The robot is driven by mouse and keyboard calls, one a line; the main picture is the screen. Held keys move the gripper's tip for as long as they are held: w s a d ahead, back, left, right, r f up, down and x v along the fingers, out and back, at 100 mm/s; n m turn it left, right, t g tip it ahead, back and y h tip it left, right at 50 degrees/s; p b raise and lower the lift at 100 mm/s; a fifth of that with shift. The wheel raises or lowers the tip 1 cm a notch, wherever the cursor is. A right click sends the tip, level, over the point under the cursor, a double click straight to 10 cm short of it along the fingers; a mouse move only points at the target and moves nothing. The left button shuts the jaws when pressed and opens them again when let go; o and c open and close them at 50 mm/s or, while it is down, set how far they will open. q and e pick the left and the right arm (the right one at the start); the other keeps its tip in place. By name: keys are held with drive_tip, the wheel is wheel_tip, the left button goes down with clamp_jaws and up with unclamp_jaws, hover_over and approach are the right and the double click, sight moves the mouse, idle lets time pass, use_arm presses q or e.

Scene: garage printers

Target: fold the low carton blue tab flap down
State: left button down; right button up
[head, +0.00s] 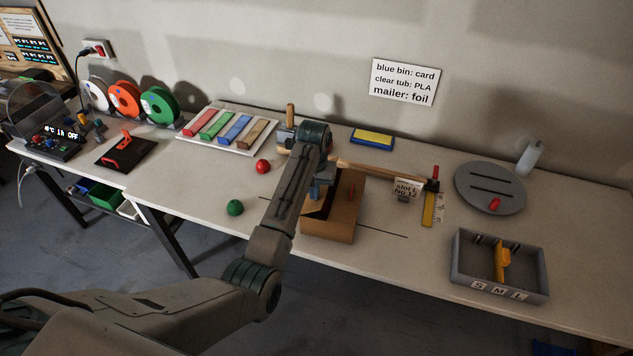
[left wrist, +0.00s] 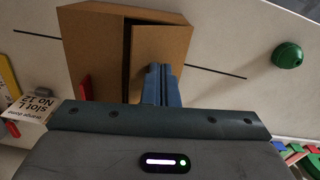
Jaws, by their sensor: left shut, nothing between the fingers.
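The low brown carton (head: 335,228) stands on the table in the head view, partly hidden by my left arm. It also fills the upper left of the left wrist view (left wrist: 95,35). A brown flap (left wrist: 158,48) shows there, with a dark gap along its left edge. A red tab (head: 351,191) is on the carton's right side. My left gripper (head: 317,193) is shut and empty, its blue fingers over the carton and against or just above that flap; I cannot tell which. I cannot make out a blue tab apart from the fingers.
A grey sorting tray (head: 460,262) is at the right front. The table front between the balls is clear.

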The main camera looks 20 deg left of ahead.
use_arm(q)
drive_tip(key=shift+f+b, duration=0.4)
drive_tip(key=shift+f, duration=1.15)
idle(0.5)
drive_tip(key=shift+r+p, duration=0.8)
drive_tip(key=shift+r, duration=1.75)
